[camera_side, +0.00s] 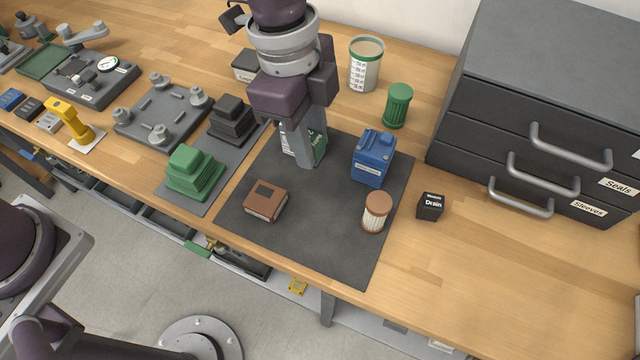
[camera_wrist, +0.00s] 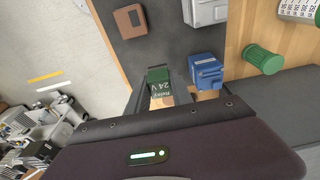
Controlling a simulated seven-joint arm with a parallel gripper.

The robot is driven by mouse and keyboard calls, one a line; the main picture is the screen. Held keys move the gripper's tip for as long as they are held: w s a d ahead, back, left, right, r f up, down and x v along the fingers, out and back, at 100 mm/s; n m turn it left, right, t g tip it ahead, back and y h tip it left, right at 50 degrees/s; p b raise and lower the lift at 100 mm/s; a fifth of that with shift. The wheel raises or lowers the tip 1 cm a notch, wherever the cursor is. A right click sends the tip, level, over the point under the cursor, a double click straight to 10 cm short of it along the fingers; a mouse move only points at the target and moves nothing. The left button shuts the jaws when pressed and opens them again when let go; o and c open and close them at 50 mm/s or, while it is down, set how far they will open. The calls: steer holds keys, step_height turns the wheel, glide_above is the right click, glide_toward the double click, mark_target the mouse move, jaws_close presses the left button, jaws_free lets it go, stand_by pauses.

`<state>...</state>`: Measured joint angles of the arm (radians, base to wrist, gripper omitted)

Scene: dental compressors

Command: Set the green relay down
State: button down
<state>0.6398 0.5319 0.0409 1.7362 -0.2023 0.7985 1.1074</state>
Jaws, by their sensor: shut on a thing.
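The green relay (camera_side: 320,148) is between the fingers of my gripper (camera_side: 308,160), over the back part of the dark grey mat (camera_side: 300,235). In the wrist view the relay (camera_wrist: 159,82) is a dark green block with a white "Relay 24 V" label. My gripper (camera_wrist: 162,98) is shut on it. The fingers hide much of the relay in the side view. I cannot tell whether its underside touches the mat.
On the mat stand a blue unit (camera_side: 373,160) right of my gripper, a brown box (camera_side: 265,201) in front and a brown-capped filter (camera_side: 376,212). A green ribbed cylinder (camera_side: 397,106) and a drawer cabinet (camera_side: 540,110) are to the right. The mat's middle is bare.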

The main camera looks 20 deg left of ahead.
mark_target(315, 202)
step_height(315, 202, down, 13)
steer(key=shift+r, duration=0.1)
stand_by(0.4)
steer(key=c, duration=1.1)
jaws_free()
steer(key=shift+c, duration=0.2)
step_height(315, 202, up, 12)
steer(key=a, duration=0.2)
steer(key=s+a+r+n+t, duration=0.2)
steer(key=s+a+r+n, duration=0.3)
steer(key=a, duration=0.4)
steer(key=s+a+r+n+t, duration=0.2)
steer(key=s+a+r+n, duration=0.2)
steer(key=a+r+n, duration=0.3)
steer(key=a+r, duration=0.2)
steer(key=a, duration=0.1)
steer(key=shift+s+a+r+n+y, duration=0.2)
steer(key=shift+s+a+n+y, duration=0.1)
steer(key=shift+s+n, duration=0.1)
steer(key=shift+o, duration=0.5)
steer(key=s+a+f+n+t+y, duration=0.1)
steer(key=s+a+n, duration=0.3)
steer(key=s+n, duration=0.1)
steer(key=shift+s+a+t, duration=0.15)
steer(key=shift+s+t, duration=0.15)
steer(key=shift+s, duration=0.25)
